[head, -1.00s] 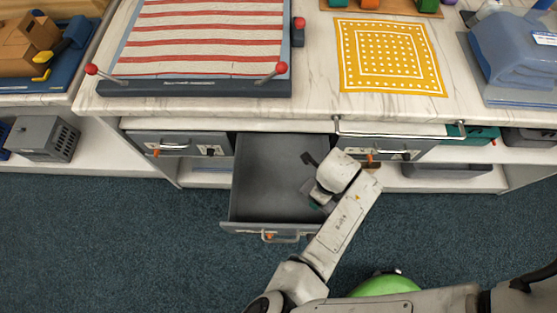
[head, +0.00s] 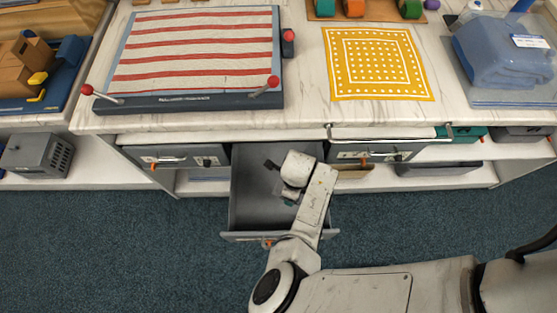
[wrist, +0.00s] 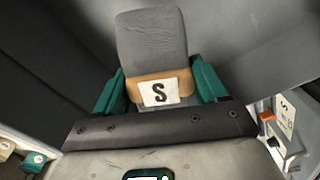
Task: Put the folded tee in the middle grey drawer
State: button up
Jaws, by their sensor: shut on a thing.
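The middle grey drawer (head: 247,200) is pulled out from under the counter and its inside shows bare grey. My gripper (wrist: 158,88) is shut on the folded tee (wrist: 150,42), a grey folded cloth with a tan band and a white S label. The teal fingers sit on both sides of it in the wrist view. In the head view my gripper (head: 286,190) is within the drawer's outline, and my wrist hides most of it and the tee. Grey drawer walls surround the tee in the wrist view; whether it touches the floor I cannot tell.
A shut grey drawer (head: 180,156) is at the left and another (head: 385,150) at the right. A metal rail (head: 385,137) runs along the counter edge. On the counter lie a striped cloth on a board (head: 195,103) and a yellow bandana (head: 378,63).

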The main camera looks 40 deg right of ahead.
aim_at(278, 184)
jog(key=w+f, duration=0.1)
jog(key=w+a+f+b, duration=0.1)
jog(key=f, duration=0.1)
jog(key=w+a+f+b, duration=0.1)
jog(key=w+f, duration=0.1)
jog(key=shift+a+f, duration=0.1)
jog(key=shift+f, duration=0.15)
jog(key=shift+w+a+f+b, duration=0.15)
jog(key=shift+f+b, duration=0.45)
jog(key=shift+f, duration=0.3)
jog(key=shift+w+f+b, duration=0.15)
jog(key=shift+f+b, duration=0.4)
jog(key=shift+f, duration=0.35)
jog(key=o, duration=1.1)
jog(key=shift+o, duration=0.2)
notch_tip(278, 184, up, 12)
jog(key=p, duration=0.4)
